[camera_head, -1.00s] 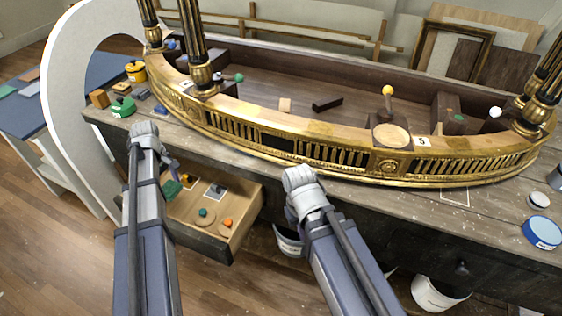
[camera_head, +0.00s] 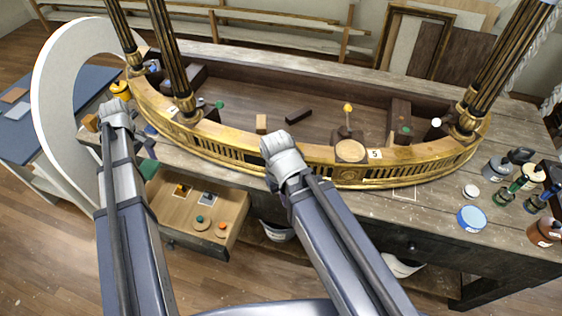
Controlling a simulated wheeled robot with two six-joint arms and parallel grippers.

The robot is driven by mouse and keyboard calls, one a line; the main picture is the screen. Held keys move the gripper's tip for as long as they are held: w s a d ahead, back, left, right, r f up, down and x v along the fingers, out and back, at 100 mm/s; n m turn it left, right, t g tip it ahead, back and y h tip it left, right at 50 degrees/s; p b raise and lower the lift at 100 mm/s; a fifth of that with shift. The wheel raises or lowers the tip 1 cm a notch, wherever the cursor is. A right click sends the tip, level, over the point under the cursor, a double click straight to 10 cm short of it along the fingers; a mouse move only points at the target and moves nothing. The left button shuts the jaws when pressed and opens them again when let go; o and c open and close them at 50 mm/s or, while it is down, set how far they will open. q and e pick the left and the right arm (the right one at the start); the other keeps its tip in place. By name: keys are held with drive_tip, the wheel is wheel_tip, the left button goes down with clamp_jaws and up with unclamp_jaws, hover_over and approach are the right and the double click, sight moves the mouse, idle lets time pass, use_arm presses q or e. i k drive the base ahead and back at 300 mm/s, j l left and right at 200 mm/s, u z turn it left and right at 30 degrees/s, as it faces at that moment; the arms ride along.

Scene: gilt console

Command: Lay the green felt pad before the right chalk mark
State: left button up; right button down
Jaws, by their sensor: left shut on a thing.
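The green felt pad (camera_head: 148,168) shows at the left edge of the open drawer (camera_head: 222,240). My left gripper (camera_head: 146,153) is shut on it, largely hidden behind my own forearm and wrist. A faint white chalk outline (camera_head: 405,192) lies on the bench top in front of the gilt rail, toward the right, with bare wood before it. No other chalk mark is clear to me. My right arm reaches up over the bench front; the jaws of my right gripper (camera_head: 272,182) are hidden by its wrist, so their state does not show.
The gilt curved rail (camera_head: 380,173) with black-and-gold columns runs along the bench. A blue-lidded tin (camera_head: 471,218), a small white-topped jar (camera_head: 470,191) and several bottles stand at the right. The drawer holds small round pieces (camera_head: 202,223). A white arch (camera_head: 50,95) stands left.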

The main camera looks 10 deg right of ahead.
sight(404, 206)
drive_tip(key=k+l+z, duration=0.15)
drive_tip(key=l, duration=0.5)
drive_tip(key=k+l+z, duration=0.2)
drive_tip(key=l, duration=0.45)
drive_tip(key=k+l+z, duration=0.15)
drive_tip(key=l, duration=0.55)
drive_tip(key=l+z, duration=0.2)
drive_tip(key=l, duration=0.45)
